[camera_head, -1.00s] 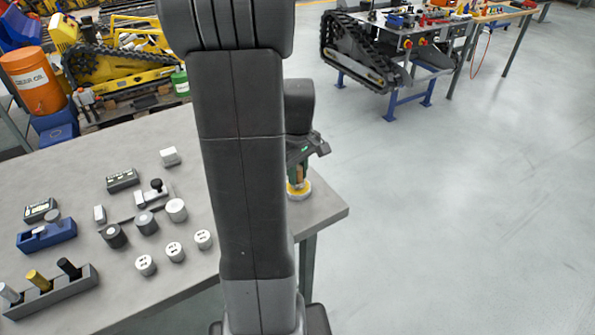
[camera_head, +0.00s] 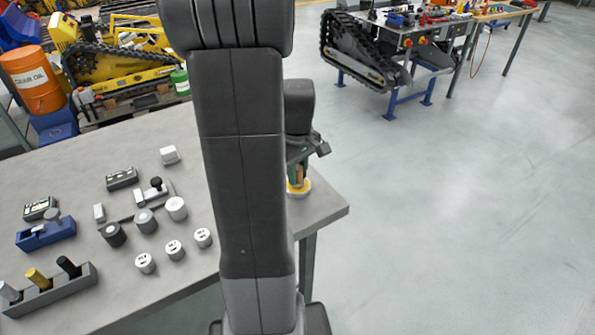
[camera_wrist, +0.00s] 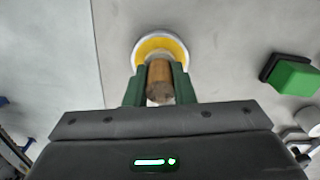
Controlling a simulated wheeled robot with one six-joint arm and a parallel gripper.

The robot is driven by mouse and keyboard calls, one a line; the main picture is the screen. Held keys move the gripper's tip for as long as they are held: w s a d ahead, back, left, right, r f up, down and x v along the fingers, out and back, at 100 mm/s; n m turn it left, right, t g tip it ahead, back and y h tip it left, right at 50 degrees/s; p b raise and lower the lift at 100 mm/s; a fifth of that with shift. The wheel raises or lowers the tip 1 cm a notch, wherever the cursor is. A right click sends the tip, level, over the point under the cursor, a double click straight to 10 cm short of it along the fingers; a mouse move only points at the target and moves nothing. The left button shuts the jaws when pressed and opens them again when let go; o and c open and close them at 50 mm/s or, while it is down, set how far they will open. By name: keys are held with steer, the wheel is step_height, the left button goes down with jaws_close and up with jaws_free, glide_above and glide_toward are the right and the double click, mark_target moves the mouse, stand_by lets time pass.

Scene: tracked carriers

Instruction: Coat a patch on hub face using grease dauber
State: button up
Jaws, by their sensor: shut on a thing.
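My gripper (camera_wrist: 159,88) has green fingers shut on a brown wooden handle (camera_wrist: 160,82), which I take to be the grease dauber. The handle's far end is over or in a round white-rimmed thing with a yellow inside (camera_wrist: 148,39); I cannot tell if it touches. In the head view this round thing (camera_head: 303,191) is near the table's right corner, and my gripper (camera_head: 298,175) is right above it, partly behind my arm. The dauber's tip is hidden. I cannot tell which thing is the hub face.
Several grey and white cylinders (camera_head: 146,221) stand on the grey table (camera_head: 60,165) left of my arm. A blue holder (camera_head: 46,234) and a dark rack (camera_head: 52,290) are farther left. A green block (camera_wrist: 296,77) lies right in the wrist view. Open floor lies right of the table.

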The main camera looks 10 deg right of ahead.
stand_by(0.5)
step_height(320, 180, up, 7)
steer(key=p, duration=0.6)
stand_by(0.7)
